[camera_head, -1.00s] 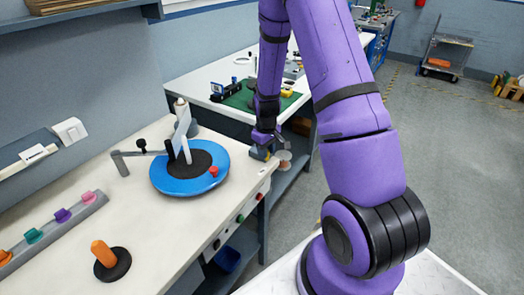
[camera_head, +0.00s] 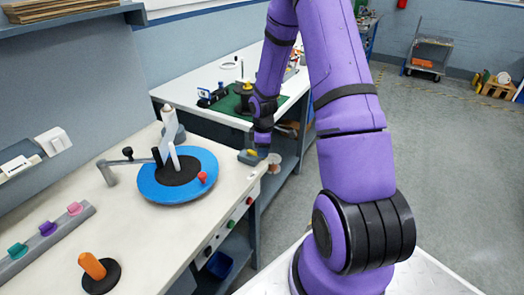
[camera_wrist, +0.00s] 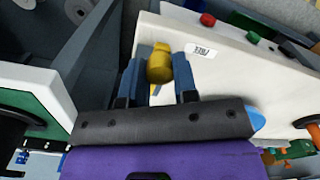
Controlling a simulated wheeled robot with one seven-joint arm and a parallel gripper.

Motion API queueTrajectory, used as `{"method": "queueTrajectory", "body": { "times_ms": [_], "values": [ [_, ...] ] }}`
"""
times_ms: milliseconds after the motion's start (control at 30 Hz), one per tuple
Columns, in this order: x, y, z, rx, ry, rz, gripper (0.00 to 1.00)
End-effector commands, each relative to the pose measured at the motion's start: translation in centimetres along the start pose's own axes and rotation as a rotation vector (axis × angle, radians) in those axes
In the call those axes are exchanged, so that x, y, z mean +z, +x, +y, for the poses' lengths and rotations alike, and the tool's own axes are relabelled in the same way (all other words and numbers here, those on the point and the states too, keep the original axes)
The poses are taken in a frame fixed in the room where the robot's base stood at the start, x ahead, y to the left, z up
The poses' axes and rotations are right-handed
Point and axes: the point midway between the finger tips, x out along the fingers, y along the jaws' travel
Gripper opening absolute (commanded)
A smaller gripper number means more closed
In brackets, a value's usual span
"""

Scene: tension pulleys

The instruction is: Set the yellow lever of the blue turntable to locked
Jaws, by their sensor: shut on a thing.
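The blue turntable (camera_head: 148,184) stands on the near white bench, with a black centre, a black post, a white post and a red knob (camera_head: 203,177). The yellow lever (camera_wrist: 159,64) is at the bench's edge, and a small yellow part of it shows in the head view (camera_head: 251,152). My gripper (camera_wrist: 158,72) is shut on the lever, one blue finger on each side. A white label reading FREE (camera_wrist: 202,52) lies just right of the lever in the wrist view. The LOCKED label is not visible. In the head view my gripper (camera_head: 256,154) is small and partly hidden.
An orange handle on a black base (camera_head: 93,266) and a grey rail with coloured pegs (camera_head: 40,238) are on the near bench. A second bench with a green mat (camera_head: 222,104) stands behind. Open floor (camera_head: 455,190) lies to the right.

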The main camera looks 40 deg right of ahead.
Motion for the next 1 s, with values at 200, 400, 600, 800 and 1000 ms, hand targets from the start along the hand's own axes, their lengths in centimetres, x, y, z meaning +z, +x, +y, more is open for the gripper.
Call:
{"method": "queueTrajectory", "body": {
  "times_ms": [200, 400, 600, 800, 1000],
  "values": [
    [0.03, -0.02, 0.12, 0.001, -0.016, 0.0, 0.0],
    [0.04, -0.03, 0.14, 0.001, -0.016, 0.0, 0.0],
    [0.05, -0.03, 0.15, 0.001, -0.015, 0.0, 0.53],
    [0.04, -0.01, 0.11, 0.001, -0.015, 0.0, 0.53],
    [0.04, -0.75, 0.17, 0.002, -0.014, 0.001, 0.53]
  ]
}}
